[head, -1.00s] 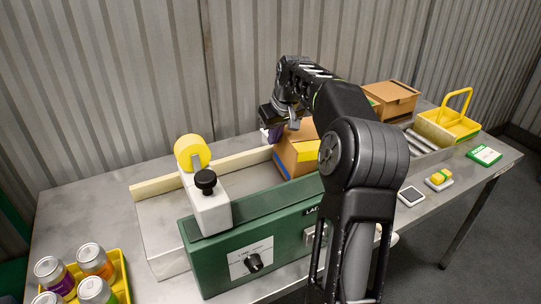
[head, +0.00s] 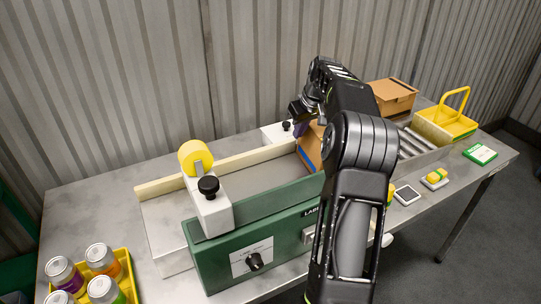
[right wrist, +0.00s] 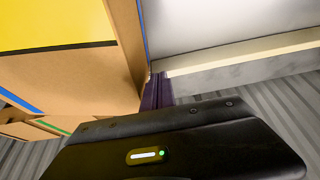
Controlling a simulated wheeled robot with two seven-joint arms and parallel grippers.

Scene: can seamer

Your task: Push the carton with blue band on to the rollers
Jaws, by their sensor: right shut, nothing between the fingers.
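The carton with the blue band (head: 308,150) stands on the belt of the green-fronted machine (head: 262,180), mostly hidden behind my right arm. In the right wrist view the carton (right wrist: 85,75) shows a yellow panel and a blue stripe at its edge. My right gripper (head: 299,130) is shut and empty, at the carton's left end. Its purple fingers (right wrist: 157,93) appear to touch the carton's side in the wrist view. The rollers (head: 410,146) lie to the right of the belt, partly behind my arm. My left gripper is out of view.
A cream guide rail (head: 225,163) runs along the belt's back edge. A yellow wheel on a grey block (head: 209,211) stands at the left. A yellow tray (head: 131,283) holds several cans.

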